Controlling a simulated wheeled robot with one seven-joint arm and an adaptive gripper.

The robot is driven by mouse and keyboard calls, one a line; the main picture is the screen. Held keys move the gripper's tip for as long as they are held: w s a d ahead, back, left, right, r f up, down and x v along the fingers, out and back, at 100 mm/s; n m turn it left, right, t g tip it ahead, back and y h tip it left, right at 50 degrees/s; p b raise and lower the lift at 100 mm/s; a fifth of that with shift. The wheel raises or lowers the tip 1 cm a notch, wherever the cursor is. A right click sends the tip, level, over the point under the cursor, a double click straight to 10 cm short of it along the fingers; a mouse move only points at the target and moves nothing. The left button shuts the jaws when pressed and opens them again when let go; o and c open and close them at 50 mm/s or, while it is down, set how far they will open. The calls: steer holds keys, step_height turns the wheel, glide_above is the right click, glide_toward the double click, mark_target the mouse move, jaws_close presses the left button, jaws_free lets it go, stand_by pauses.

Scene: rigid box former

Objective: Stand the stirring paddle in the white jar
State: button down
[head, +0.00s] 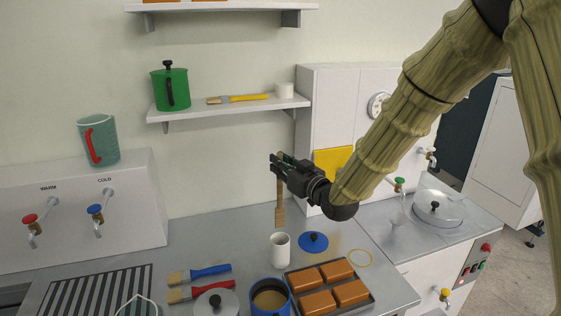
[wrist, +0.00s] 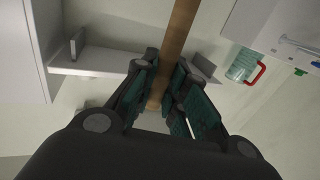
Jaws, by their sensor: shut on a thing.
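The wooden stirring paddle (head: 280,195) hangs upright from my gripper (head: 277,162), its flat wide end down. My gripper is shut on the handle near its upper end; the handle also shows between the finger pads in the wrist view (wrist: 178,45). A white jar (head: 280,252) stands upright on the counter. In the head view the paddle's lower end shows just above the jar's rim, apart from it; the depth between them is hard to tell. The jar's inside is mostly hidden. The wrist view does not clearly show the jar.
A blue lid (head: 313,241) lies right of the jar. A tray of brown blocks (head: 323,300), a blue mug (head: 270,297), a grey lid (head: 216,303) and two brushes (head: 200,272) lie in front. A shelf (head: 229,109) with a green pot (head: 171,88) is behind.

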mark_target(281, 197)
steer(key=shift+s+f+b, duration=0.1)
steer(key=shift+f+b, duration=3.3)
steer(key=shift+f, duration=1.95)
steer(key=c, duration=1.4)
jaws_free()
steer(key=shift+o, duration=0.2)
steer(key=v, duration=1.2)
